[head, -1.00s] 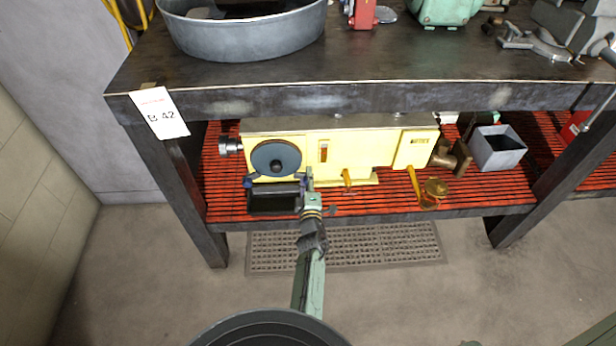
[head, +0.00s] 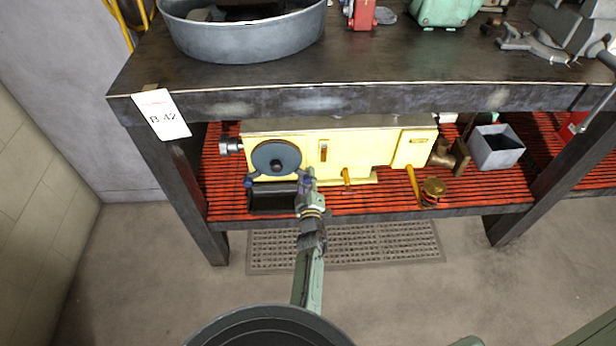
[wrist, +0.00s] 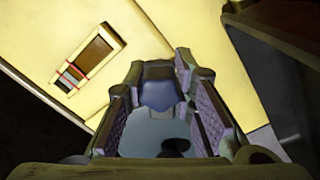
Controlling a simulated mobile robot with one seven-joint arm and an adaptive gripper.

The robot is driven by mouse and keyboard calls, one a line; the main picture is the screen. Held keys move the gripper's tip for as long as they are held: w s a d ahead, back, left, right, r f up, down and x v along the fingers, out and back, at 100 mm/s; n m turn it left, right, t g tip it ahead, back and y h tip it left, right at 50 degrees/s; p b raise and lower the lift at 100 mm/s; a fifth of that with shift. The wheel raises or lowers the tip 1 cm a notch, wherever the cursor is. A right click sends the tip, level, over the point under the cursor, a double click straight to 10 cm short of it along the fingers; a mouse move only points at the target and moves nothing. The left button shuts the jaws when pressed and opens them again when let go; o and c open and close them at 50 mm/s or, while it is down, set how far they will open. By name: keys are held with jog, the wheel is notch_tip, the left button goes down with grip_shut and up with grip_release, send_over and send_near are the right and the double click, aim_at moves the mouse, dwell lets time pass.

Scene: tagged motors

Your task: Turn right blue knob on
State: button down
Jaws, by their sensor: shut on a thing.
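The yellow machine (head: 370,150) sits on the red slatted lower shelf, with a large blue-grey disc (head: 276,158) on its front left. Below the disc is a dark box (head: 272,198) with a small left blue knob (head: 249,180) at its left end. The right blue knob is at the box's right end, mostly covered by my gripper (head: 307,181) in the head view. In the wrist view a dark blue piece, seemingly this knob (wrist: 158,88), lies between the fingers of my gripper (wrist: 160,105), which is shut on it. The knob's turned position cannot be told.
The dark workbench top (head: 360,70) overhangs the machine. Yellow levers (head: 412,180) stick out right of my gripper, near a small brass cup (head: 433,188). A grey bin (head: 496,148) stands further right. Floor in front is open, with a grate (head: 345,248).

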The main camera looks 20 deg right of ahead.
jog(key=c, duration=1.6)
grip_release()
jog(key=shift+s, duration=0.15)
jog(key=v, duration=1.1)
jog(key=shift+s, duration=0.4)
jog(key=shift+a, duration=0.1)
jog(key=shift+c, duration=0.3)
